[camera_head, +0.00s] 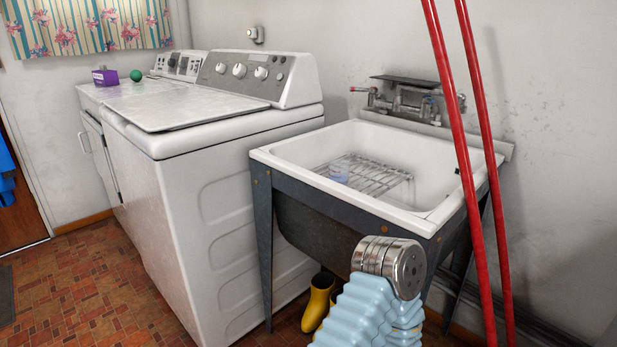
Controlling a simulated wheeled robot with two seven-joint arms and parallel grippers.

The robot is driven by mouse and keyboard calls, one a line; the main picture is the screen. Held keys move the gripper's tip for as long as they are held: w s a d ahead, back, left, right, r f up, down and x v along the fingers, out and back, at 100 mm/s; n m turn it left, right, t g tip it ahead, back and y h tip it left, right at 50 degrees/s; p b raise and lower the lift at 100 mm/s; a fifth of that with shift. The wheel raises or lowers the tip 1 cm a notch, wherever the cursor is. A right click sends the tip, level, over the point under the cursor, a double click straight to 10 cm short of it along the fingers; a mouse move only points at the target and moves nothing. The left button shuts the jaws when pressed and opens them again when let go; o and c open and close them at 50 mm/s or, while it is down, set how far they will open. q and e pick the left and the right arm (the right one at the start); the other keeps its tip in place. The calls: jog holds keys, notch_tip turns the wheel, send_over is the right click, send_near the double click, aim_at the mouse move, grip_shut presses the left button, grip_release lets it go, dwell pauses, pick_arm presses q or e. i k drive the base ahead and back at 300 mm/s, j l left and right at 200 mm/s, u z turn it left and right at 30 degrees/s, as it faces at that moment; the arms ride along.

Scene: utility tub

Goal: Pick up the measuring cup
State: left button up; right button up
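A small, clear, bluish cup-like object (338,172), which looks like the measuring cup, sits in the white utility tub (290,160). It is on or beside a wire rack (375,180) in the basin. It is too small in the picture to make out a handle or markings. Neither of my grippers shows in the head view, so whether they are open or shut is hidden.
Two red poles (462,150) cross in front of the tub's right side. Faucets (405,103) are on the wall behind it. A white washer (220,200) stands left of the tub. Yellow boots (318,300) are below. A ribbed light-blue part with a metal end stands in front.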

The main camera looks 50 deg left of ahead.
aim_at(338, 170)
jog(key=i+u, duration=0.1)
jog(key=u, duration=0.4)
jog(key=i+l+u, duration=0.1)
jog(key=u, duration=0.35)
jog(key=i+l+u, duration=0.1)
jog(key=u, duration=0.4)
jog(key=i+l+u, duration=0.1)
jog(key=u, duration=0.4)
jog(key=k+l, duration=0.05)
jog(key=l, duration=0.05)
